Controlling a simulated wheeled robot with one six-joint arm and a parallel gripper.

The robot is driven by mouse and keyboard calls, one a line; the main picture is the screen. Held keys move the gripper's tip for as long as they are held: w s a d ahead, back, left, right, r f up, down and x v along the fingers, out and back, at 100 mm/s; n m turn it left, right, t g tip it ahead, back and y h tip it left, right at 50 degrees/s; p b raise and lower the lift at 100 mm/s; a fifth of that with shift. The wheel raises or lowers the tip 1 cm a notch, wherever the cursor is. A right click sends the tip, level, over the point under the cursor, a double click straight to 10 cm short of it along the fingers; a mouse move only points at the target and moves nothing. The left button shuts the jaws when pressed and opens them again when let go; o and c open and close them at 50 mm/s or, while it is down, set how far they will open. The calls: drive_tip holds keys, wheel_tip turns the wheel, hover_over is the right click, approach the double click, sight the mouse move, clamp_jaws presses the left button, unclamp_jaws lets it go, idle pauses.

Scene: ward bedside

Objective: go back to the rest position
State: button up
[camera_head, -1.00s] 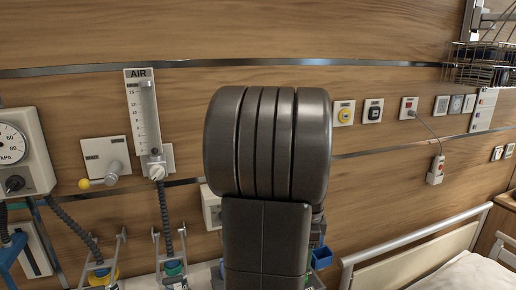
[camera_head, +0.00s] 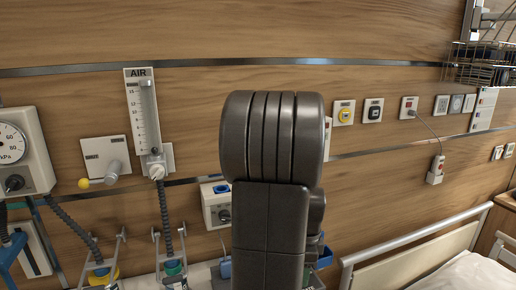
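My dark grey arm stands upright in the middle of the head view, with its rounded, grooved joint at the top. My gripper does not show; the arm links or the frame's lower edge hide it. The task names no object other than my own rest position.
Behind my arm is a wood-panelled wall with an AIR flowmeter (camera_head: 147,115), a pressure gauge (camera_head: 20,150) and a white wall unit (camera_head: 216,205). A bed rail (camera_head: 420,232) and bed (camera_head: 465,274) are at lower right. A wire basket (camera_head: 482,63) hangs at upper right.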

drive_tip(key=shift+f+n, duration=0.3)
drive_tip(key=shift+f, duration=0.1)
drive_tip(key=n, duration=0.8)
drive_tip(key=shift+n, duration=0.3)
drive_tip(key=n+b, duration=0.1)
drive_tip(key=n, duration=0.3)
drive_tip(key=shift+n, duration=0.3)
drive_tip(key=shift+r+n, duration=0.1)
drive_tip(key=shift+n, duration=2)
drive_tip(key=shift+r, duration=0.1)
